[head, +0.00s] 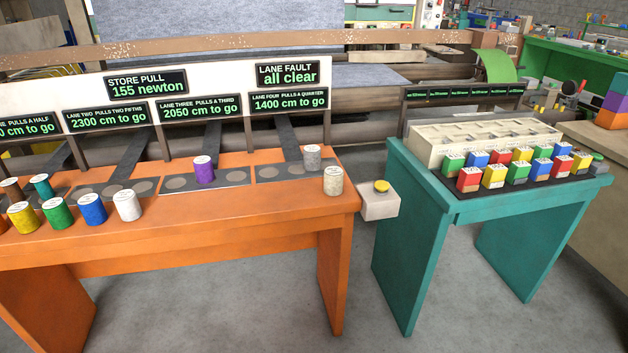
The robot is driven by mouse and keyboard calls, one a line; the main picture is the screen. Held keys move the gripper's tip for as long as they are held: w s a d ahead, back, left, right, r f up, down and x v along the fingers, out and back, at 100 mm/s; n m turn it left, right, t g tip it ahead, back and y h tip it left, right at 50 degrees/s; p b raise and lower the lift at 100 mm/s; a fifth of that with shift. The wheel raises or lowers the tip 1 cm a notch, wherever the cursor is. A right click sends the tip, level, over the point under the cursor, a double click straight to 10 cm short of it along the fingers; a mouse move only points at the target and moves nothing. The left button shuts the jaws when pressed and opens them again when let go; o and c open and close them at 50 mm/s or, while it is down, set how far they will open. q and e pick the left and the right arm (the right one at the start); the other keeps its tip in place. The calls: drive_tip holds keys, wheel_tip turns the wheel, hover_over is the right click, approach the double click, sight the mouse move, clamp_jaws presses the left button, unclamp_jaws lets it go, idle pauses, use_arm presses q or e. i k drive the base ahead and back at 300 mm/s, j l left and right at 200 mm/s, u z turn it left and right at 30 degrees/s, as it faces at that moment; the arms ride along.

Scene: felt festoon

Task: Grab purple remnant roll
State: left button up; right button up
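The purple remnant roll (204,170) stands upright on the orange table (200,233), with a pale top face. It sits on the dark lane plate (176,183) with round grey spots, below the lane three sign (200,107). Nothing touches it. A light grey roll (312,158) stands to its right on the lane four plate, and a beige roll (333,181) stands near the table's right end. Neither of my grippers is in view.
White (127,206), blue (92,209), green (57,214) and yellow (22,217) rolls line the table's front left. A teal table (430,190) with coloured blocks stands right. A box with a yellow button (381,186) sits between the tables. Grey floor (290,290) is clear in front.

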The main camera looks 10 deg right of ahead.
sight(203, 167)
drive_tip(key=i+j+z, duration=0.35)
drive_tip(key=j, duration=0.25)
drive_tip(key=i+j+z, duration=0.35)
drive_tip(key=j, duration=0.35)
drive_tip(key=i+j+z, duration=0.15)
drive_tip(key=j, duration=0.2)
